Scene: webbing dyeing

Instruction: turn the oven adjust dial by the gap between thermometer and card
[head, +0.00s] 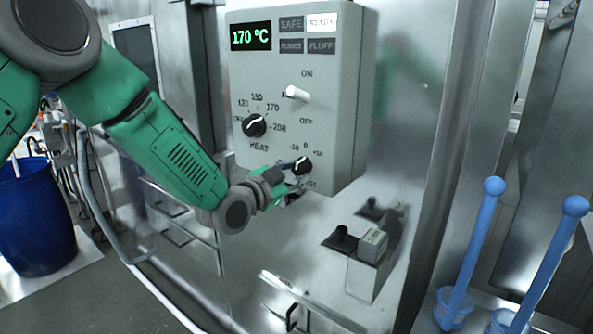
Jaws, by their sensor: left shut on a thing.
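The grey oven control box (350,90) has a green display (251,36) reading 170 °C. The black adjust dial (302,167) is at the lower right of its front, with 0 above it and minus and plus marks either side. Its white pointer mark leans up and right. My left gripper (292,182) reaches it from the lower left and is shut on the dial, covering part of its lower left edge. My right gripper is not in view. I cannot make out a thermometer or a card with certainty.
The larger HEAT dial (254,125) and a white ON/OFF switch (297,93) sit above the adjust dial. Blue ball-topped rods (466,255) stand at right; a blue drum (36,220) stands at left.

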